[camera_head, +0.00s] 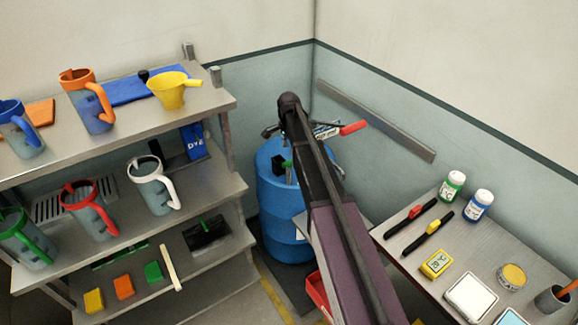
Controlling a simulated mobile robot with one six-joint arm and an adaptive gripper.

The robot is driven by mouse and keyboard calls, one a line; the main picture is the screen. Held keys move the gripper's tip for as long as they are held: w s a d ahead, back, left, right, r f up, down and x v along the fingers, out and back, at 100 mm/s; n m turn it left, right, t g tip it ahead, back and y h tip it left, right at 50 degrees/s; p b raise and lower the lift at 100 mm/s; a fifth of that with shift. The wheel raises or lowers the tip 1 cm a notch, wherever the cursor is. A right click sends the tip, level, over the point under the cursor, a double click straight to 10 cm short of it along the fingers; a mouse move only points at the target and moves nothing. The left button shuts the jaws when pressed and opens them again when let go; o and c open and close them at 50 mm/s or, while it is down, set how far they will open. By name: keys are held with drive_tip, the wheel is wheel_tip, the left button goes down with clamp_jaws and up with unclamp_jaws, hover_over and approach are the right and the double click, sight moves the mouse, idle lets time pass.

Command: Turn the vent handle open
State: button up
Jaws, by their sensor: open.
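My dark arm reaches up from the bottom of the picture and crosses in front of the drum.
Steel shelves (222,98) with jugs and a yellow funnel (173,90) stand at left. A bench (408,262) at right holds bottles, markers and pads. A grey wall rail (376,120) runs behind the drum. A red bin (317,291) sits low beside my arm.

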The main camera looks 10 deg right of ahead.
sight(289, 161)
drive_tip(key=shift+f+b, duration=3.25)
drive_tip(key=shift+f, duration=0.3)
clamp_jaws()
